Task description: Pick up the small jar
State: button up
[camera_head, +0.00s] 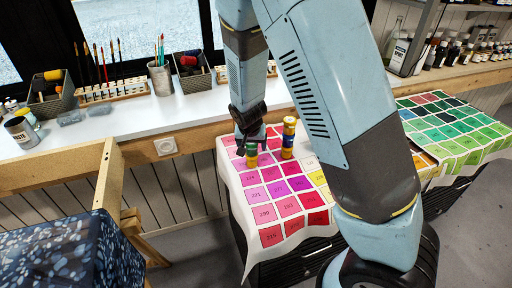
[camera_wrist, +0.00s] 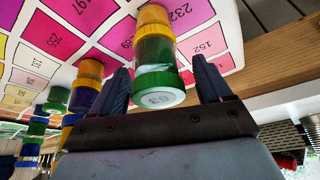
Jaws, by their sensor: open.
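The small jar with a green lid and a yellow lower part (camera_head: 251,156) stands on the coloured chart cloth. My gripper (camera_head: 250,142) is open just above it, pointing down.
A taller stack of yellow and blue jars (camera_head: 289,138) stands close to the right of my gripper. More jars (camera_wrist: 84,90) show at left in the wrist view. The white windowsill (camera_head: 120,125) behind holds brush cups and baskets. A green chart cloth (camera_head: 455,130) lies at right.

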jog(key=c, duration=1.1)
